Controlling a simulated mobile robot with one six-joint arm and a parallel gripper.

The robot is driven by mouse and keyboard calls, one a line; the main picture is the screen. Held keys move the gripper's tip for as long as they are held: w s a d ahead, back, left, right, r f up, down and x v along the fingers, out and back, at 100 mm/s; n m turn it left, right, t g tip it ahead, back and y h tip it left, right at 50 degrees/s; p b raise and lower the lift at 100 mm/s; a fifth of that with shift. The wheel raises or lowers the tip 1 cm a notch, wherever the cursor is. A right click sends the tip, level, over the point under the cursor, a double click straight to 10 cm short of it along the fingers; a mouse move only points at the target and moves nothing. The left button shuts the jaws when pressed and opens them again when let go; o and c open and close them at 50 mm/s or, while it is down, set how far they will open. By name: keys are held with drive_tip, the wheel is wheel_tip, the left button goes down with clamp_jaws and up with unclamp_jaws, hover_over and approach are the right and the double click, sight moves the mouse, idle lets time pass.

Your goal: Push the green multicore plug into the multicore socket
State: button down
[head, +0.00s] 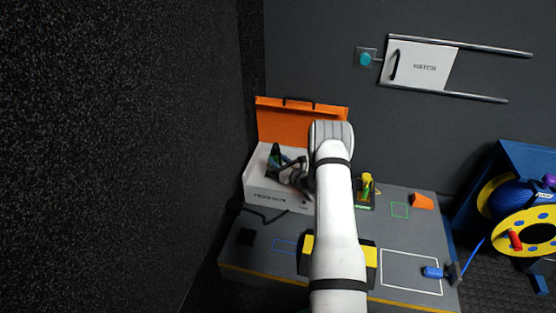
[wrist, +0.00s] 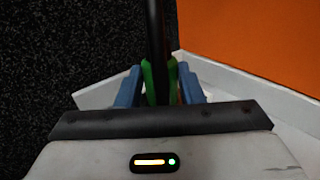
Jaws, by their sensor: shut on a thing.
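My gripper (head: 281,165) is over the open white case at the back left of the bench. In the wrist view my gripper (wrist: 160,88) has its blue fingers closed on both sides of the green plug (wrist: 147,76). A black cable or stem rises from between the plug's green sides. In the head view the plug is small and dark at the fingertips, partly hidden by my gripper. I cannot make out the multicore socket in either view, nor tell whether the plug touches anything.
The white case (head: 262,196) has a raised orange lid (head: 283,122). A yellow-and-green item (head: 366,186), an orange wedge (head: 422,201) and a blue connector (head: 434,272) are on the bench. A dark wall stands close on the left.

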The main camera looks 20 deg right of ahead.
drive_tip(key=shift+f, duration=0.45)
drive_tip(key=c, duration=0.9)
unclamp_jaws()
drive_tip(key=shift+s, duration=0.1)
drive_tip(key=p+v, duration=0.3)
drive_tip(key=v, duration=0.3)
drive_tip(key=shift+s+d+r, duration=0.1)
drive_tip(key=shift+r, duration=0.05)
drive_tip(key=shift+s+d, duration=0.1)
drive_tip(key=shift+s, duration=0.55)
